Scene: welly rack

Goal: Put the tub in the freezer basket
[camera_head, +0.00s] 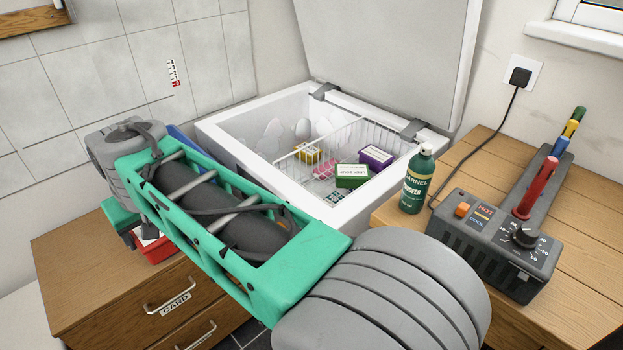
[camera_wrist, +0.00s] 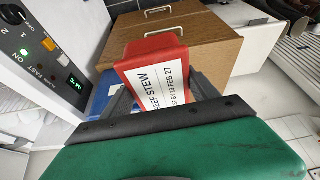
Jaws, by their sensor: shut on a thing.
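A red tub (camera_wrist: 152,60) with a white label reading "BEEF STEW" and a use-by date sits between the dark fingers of my gripper (camera_wrist: 162,88) in the wrist view. My gripper is shut on it. In the head view the tub (camera_head: 156,250) shows only in part, behind my green arm, over the wooden drawer unit. I cannot tell whether it touches the top. The chest freezer (camera_head: 232,128) stands open behind my arm. Its white wire freezer basket (camera_head: 345,137) lies inside, apart from the tub.
Yellow (camera_head: 308,153), green (camera_head: 352,176) and purple (camera_head: 375,157) boxes lie in the freezer. A green spray can (camera_head: 417,180) and a grey heater control unit (camera_head: 490,240) stand on the wooden bench (camera_head: 560,210) at right. The drawer unit (camera_head: 100,275) is at left. A blue object (camera_wrist: 106,92) is beside the tub.

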